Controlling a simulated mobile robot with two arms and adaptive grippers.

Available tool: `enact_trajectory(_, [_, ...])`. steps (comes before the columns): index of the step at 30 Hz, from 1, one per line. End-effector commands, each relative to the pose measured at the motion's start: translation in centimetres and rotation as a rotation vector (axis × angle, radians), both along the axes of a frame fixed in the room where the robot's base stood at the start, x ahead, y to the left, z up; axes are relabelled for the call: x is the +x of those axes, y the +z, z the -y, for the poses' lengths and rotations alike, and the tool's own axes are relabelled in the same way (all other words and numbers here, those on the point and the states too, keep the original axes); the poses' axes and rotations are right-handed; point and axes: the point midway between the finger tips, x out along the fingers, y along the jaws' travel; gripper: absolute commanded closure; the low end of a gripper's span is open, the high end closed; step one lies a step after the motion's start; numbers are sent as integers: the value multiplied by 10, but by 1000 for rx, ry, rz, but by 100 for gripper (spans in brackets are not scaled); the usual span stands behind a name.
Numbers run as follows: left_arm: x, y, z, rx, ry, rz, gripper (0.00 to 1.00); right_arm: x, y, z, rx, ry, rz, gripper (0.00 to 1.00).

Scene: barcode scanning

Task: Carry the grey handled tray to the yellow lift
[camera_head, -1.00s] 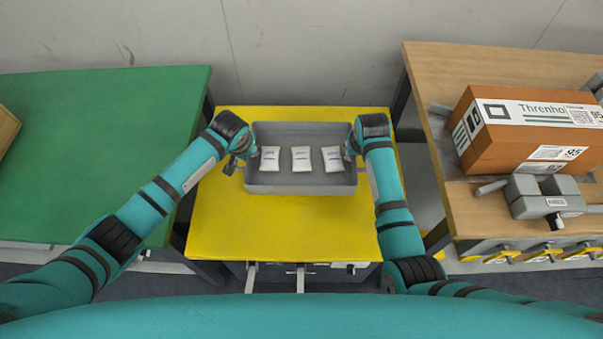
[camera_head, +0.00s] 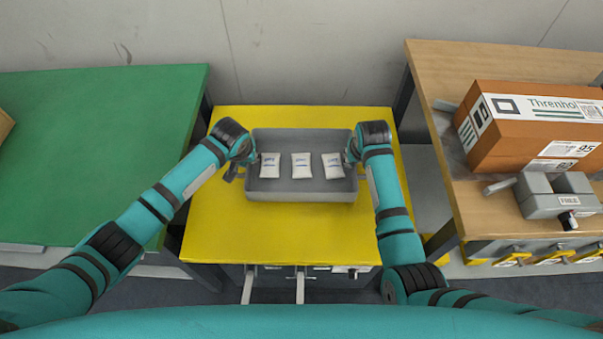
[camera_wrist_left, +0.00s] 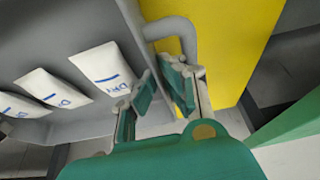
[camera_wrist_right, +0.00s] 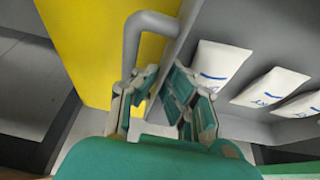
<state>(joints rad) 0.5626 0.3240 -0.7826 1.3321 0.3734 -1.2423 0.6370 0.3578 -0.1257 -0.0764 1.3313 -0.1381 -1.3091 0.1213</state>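The grey handled tray (camera_head: 300,196) sits level over the yellow lift (camera_head: 310,232), with white packets (camera_head: 301,166) lying in a row inside it. My left gripper (camera_head: 240,170) is at its left end. In the left wrist view its fingers (camera_wrist_left: 160,92) are apart beside the tray's grey handle (camera_wrist_left: 182,32), and one finger covers part of the bar. My right gripper (camera_head: 350,158) is at the right end. In the right wrist view its fingers (camera_wrist_right: 162,95) are also apart next to the other handle (camera_wrist_right: 132,45). The tray's underside is hidden.
A green table (camera_head: 90,150) stands on the left. A wooden table (camera_head: 445,130) on the right carries an orange box (camera_head: 535,130) and a grey device (camera_head: 560,195). A grey wall (camera_head: 300,50) is behind. The lift's front half is clear.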

Motion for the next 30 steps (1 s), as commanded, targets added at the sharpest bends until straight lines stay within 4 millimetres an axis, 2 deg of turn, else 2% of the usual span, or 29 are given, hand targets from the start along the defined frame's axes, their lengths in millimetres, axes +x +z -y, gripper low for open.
enact_trajectory(4, [1,-14,-1,2,2,1,100,1,-13,1,-2,-2,2,100])
enact_trajectory(9, [0,-11,-1,2,2,0,76,0,-10,1,-2,-1,0,76])
enact_trajectory(11, [0,-10,-2,2,2,0,71,0,-10,1,-3,-1,0,71])
enact_trajectory(22, [-1,-7,-2,3,1,0,71,0,-10,2,-2,-2,0,71])
enact_trajectory(26, [-7,6,-1,2,1,1,71,0,-10,1,-2,-2,0,71])
enact_trajectory(30, [-15,28,-1,0,-1,2,71,0,-11,1,-2,-1,0,71])
